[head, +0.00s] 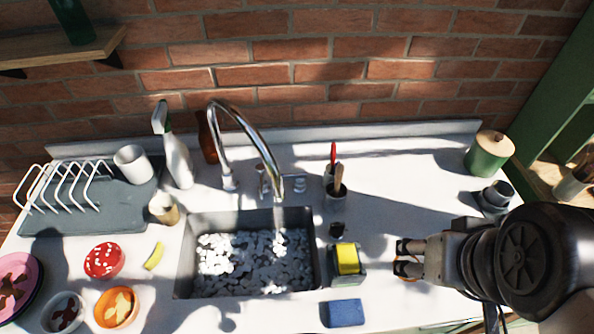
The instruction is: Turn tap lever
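The chrome tap (243,125) stands behind the sink, its tall curved neck reaching over the basin. A short upright chrome part (262,182) sits at its base, with a small round chrome fitting (299,184) to the right. I cannot tell which of these is the lever. My gripper (402,258) is to the right of the sink, over the white counter, pointing left. Its two dark fingertips are apart with nothing between them. It is well clear of the tap.
The sink (312,262) shows a bright, broken white-and-grey pattern inside. A spray bottle (177,160) is left of the tap. The back right counter is mostly clear.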

